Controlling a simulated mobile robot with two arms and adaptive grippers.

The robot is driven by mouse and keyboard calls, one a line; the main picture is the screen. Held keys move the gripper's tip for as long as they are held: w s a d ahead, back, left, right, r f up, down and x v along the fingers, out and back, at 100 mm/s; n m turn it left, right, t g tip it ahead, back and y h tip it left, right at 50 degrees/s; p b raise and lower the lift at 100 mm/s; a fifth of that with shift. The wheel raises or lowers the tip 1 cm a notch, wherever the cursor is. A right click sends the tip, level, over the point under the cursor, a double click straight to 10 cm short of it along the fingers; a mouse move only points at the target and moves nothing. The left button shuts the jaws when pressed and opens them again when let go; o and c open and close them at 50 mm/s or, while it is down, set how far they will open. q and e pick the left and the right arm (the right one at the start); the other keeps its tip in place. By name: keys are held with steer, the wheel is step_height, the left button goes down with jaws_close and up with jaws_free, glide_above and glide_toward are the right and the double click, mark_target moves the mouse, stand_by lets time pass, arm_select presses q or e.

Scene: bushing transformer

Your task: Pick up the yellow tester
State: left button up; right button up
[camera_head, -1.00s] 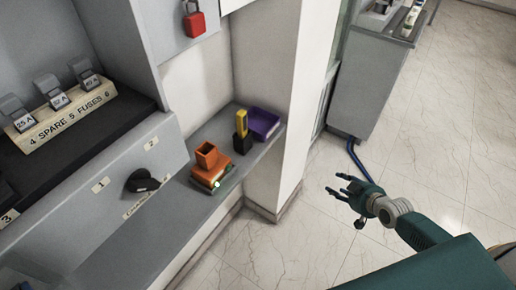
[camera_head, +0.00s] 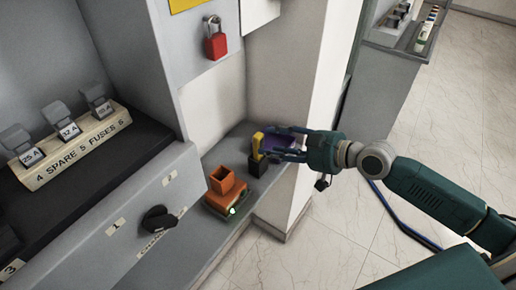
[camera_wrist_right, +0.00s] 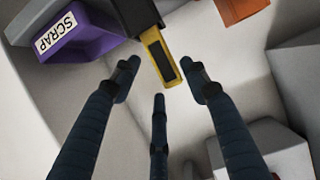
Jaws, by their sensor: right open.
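The yellow tester (camera_head: 257,144) stands upright in a black holder (camera_head: 256,165) on the grey shelf. It also shows in the right wrist view (camera_wrist_right: 163,62), where it has a dark face and juts from the black holder (camera_wrist_right: 135,15). My right gripper (camera_head: 277,144) is open beside the tester, on its right in the head view. In the right wrist view my right gripper (camera_wrist_right: 165,90) has its fingers spread, with the tester's tip just ahead of and between them, and nothing is held. My left gripper is not in view.
A purple scrap bin (camera_wrist_right: 75,38) sits behind my fingers on the shelf (camera_head: 196,243). A wall pillar (camera_head: 315,90) rises close behind the gripper. A red padlock (camera_head: 215,42) hangs above.

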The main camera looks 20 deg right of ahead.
mark_target(263, 142)
steer(key=shift+w+a, duration=0.15)
steer(key=shift+w+a+f, duration=0.15)
steer(key=shift+w+a, duration=0.05)
steer(key=shift+w, duration=0.1)
steer(key=p+x, duration=0.1)
steer(key=x, duration=0.2)
steer(key=shift+w+a+f, duration=0.1)
steer(key=shift+w+a, duration=0.1)
steer(key=shift+w, duration=0.1)
steer(key=shift+w+a+f, duration=0.2)
steer(key=shift+a+f, duration=0.05)
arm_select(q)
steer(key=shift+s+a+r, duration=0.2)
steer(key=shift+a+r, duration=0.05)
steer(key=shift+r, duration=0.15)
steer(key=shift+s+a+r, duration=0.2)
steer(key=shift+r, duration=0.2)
arm_select(e)
steer(key=shift+s+d, duration=0.1)
steer(key=shift+c, duration=0.6)
steer(key=c, duration=0.9)
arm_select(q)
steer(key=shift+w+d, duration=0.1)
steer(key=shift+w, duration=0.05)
arm_select(e)
steer(key=shift+r, duration=0.15)
